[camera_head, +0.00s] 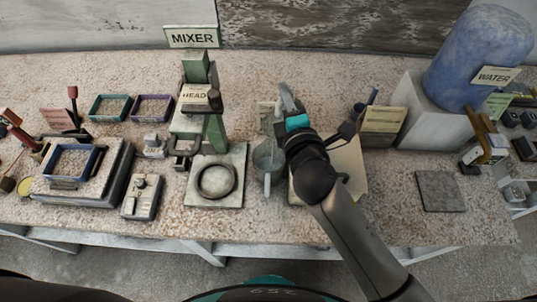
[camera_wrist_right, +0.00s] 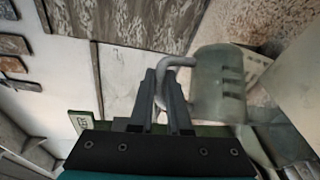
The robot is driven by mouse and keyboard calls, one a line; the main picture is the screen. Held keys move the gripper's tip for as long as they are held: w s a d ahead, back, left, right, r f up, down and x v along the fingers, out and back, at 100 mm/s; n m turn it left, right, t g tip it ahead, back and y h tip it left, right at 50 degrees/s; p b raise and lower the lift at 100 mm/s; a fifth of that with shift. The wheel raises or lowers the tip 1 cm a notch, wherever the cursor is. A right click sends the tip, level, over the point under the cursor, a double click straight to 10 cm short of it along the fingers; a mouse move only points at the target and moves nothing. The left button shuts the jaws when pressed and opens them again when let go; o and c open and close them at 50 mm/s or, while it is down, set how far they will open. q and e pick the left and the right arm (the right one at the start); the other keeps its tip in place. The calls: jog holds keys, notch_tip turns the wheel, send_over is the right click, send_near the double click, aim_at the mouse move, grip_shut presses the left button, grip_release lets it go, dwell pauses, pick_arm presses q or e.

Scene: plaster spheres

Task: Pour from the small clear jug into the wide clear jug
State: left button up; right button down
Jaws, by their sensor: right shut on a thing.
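The small clear jug (camera_wrist_right: 220,85), greyish with dark marks on its side, fills the right part of the right wrist view. My right gripper (camera_wrist_right: 165,85) is shut on its looped handle (camera_wrist_right: 178,62). In the head view my right gripper (camera_head: 287,97) is beyond the wide clear jug, over the back of the mixer area; the small jug is hard to make out there. The wide clear jug (camera_head: 268,157) stands on the counter just right of the mixer base, its handle toward me. My left gripper is not in view.
The mixer (camera_head: 215,135) with its ringed base plate (camera_head: 232,200) stands close on the left. A pale board (camera_head: 347,165) lies under my right arm. A blue water tank (camera_head: 475,60) stands back right on a white block. Counter is free around the grey tile (camera_head: 440,191).

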dwell(0.3)
jog(key=shift+s+a+b, duration=0.15)
jog(key=shift+s+b, duration=0.05)
jog(key=shift+b, duration=0.3)
jog(key=shift+s+a+n+t+b, duration=0.1)
jog(key=shift+s+n+t+b, duration=0.1)
jog(key=shift+n+t+b, duration=0.15)
jog(key=shift+r, duration=0.15)
jog(key=shift+s+a+b, duration=0.2)
jog(key=shift+s+b, duration=0.05)
jog(key=shift+b, duration=0.4)
jog(key=shift+s+a+n+t+b, duration=0.1)
jog(key=shift+s+n+t+b, duration=0.15)
jog(key=shift+t+b, duration=0.15)
jog(key=shift+r, duration=0.1)
